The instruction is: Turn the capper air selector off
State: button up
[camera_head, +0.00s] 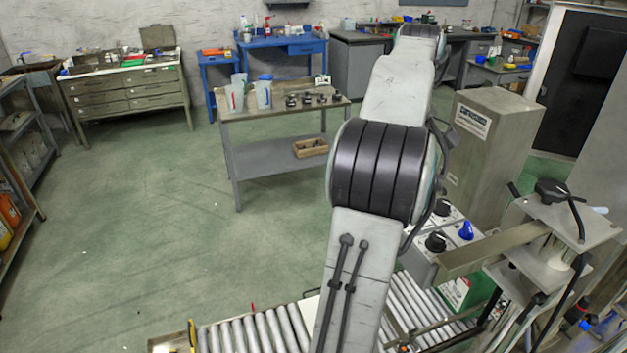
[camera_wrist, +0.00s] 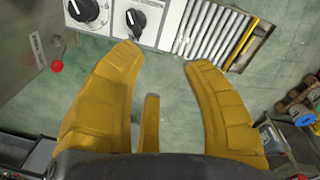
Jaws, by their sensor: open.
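A pale control box (camera_head: 425,262) beside the roller conveyor carries two black knobs, a rear one (camera_head: 442,207) and a front one (camera_head: 435,242), and a blue knob (camera_head: 466,230). No readable label shows which is the capper air selector. In the wrist view, two black knobs, a left one (camera_wrist: 83,9) and a right one (camera_wrist: 135,19), sit on pale panels at the top left. My gripper (camera_wrist: 162,58) is open and empty, with its yellow fingers spread below the panel and apart from the knobs. The gripper is not visible in the head view.
The roller conveyor (camera_head: 260,332) runs along the front; its rollers (camera_wrist: 212,32) also show in the wrist view. A metal capper frame (camera_head: 560,215) stands at the right and a grey cabinet (camera_head: 495,150) behind. A table (camera_head: 275,108) holds cups and small parts. Green floor at left is clear.

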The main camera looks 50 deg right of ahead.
jog(key=w+a+t+p, duration=0.1)
jog(key=w+a, duration=0.9)
jog(key=a, duration=0.3)
jog(key=shift+a+r+h, duration=0.3)
jog(key=shift+r, duration=0.1)
dwell(0.4)
